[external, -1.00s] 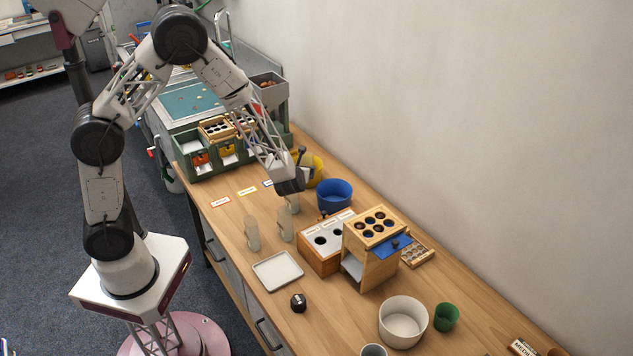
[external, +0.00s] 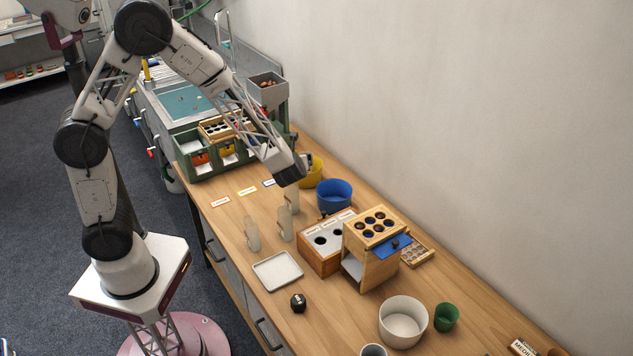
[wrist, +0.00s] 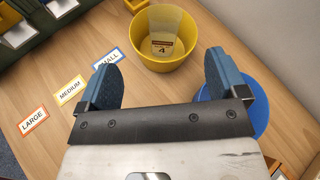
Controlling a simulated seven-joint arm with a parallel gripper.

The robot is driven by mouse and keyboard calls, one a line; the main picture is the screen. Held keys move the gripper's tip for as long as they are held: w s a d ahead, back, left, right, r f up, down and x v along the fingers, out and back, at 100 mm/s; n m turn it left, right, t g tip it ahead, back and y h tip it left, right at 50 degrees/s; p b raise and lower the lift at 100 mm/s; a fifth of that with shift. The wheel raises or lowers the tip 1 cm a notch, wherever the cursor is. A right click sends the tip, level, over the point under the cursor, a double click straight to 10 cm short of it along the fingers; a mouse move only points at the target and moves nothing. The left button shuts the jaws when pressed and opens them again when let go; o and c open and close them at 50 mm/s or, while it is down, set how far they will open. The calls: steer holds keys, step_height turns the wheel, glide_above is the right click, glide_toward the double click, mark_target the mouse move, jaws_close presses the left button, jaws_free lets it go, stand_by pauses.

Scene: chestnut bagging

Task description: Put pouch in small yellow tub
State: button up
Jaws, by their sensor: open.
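The yellow tub (wrist: 143,58) stands upright near the top of the wrist view; in the external view the yellow tub (external: 318,171) is partly hidden behind my gripper. A pale translucent pouch (wrist: 164,30) with a printed label sits inside this tub, leaning near its far wall. My gripper (wrist: 163,62) is open, with its two blue-padded fingers apart and nothing between them. In the external view my gripper (external: 291,176) is above the bench, just in front of the tub.
A blue tub (external: 334,194) stands right beside the yellow one. Size cards (wrist: 70,91) lie to the left. A wooden box (external: 322,250), a wooden stand, a white tray (external: 265,279) and a white bowl are nearer the camera.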

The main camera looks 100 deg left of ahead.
steer(key=s+d+r+n+t+h, duration=0.1)
steer(key=s+d+r+n+h, duration=0.25)
steer(key=d+r, duration=0.6)
steer(key=s+d+r+n+t+h, duration=0.15)
steer(key=s+d+r+n, duration=0.45)
steer(key=d, duration=0.7)
steer(key=s+d+r+n+t+h, duration=0.1)
steer(key=s+d+r+n+h, duration=0.15)
steer(key=d+r, duration=0.8)
steer(key=s+d+r+n+t+h, duration=0.1)
steer(key=s+d+r+t+h, duration=0.15)
steer(key=s+d, duration=0.35)
steer(key=s+d+r+n+t+h, duration=0.1)
steer(key=s+d+r+n+h, duration=0.2)
steer(key=d, duration=0.6)
step_height(320, 180, down, 10)
steer(key=m+g, duration=0.1)
steer(key=g, duration=0.2)
steer(key=shift+w, duration=0.45)
